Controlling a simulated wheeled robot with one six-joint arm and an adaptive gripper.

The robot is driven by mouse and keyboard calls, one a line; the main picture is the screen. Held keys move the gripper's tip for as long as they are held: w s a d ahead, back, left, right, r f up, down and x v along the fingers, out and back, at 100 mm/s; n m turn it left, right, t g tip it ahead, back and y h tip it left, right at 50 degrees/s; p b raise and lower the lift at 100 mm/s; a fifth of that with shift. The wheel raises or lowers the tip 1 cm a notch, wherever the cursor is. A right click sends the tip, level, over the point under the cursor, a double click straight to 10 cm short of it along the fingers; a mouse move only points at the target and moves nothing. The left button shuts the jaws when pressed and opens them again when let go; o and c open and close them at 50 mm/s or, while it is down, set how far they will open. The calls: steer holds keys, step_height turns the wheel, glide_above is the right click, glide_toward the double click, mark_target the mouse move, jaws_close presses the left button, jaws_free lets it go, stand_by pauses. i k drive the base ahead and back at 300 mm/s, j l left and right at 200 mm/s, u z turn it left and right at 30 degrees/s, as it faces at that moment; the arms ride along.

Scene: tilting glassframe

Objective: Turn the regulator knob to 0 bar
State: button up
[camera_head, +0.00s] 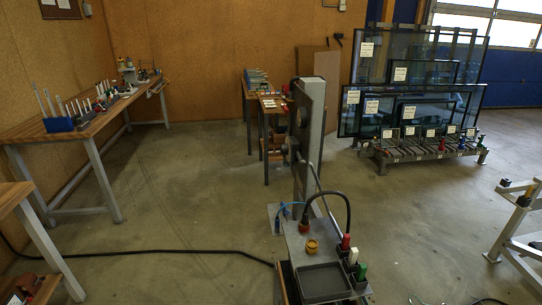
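I cannot clearly make out a regulator knob or a pressure scale. A small round yellow piece (312,246) sits on a grey platform (292,243) at the bottom centre; it is too small to tell whether it is the knob. A red and black fitting (304,227) with a curved black hose is just behind it. A blue fitting with thin blue tubing (278,224) is at the platform's left edge. My gripper is not in view.
A grey upright column (301,170) rises from the platform. Red, white and green bottles (353,257) stand beside a dark tray (322,282). A black cable (170,252) crosses the floor. Workbenches (85,125) line the left; a glass rack (415,100) is back right.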

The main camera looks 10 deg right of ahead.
mark_target(283, 148)
steer(key=i+j, duration=0.15)
steer(key=j, duration=0.15)
steer(key=i+j, duration=0.15)
steer(key=j, duration=0.15)
steer(key=i+j, duration=0.15)
steer(key=j, duration=0.15)
steer(key=i+j, duration=0.7)
steer(key=j, duration=0.2)
steer(key=i+l, duration=0.1)
steer(key=i, duration=0.55)
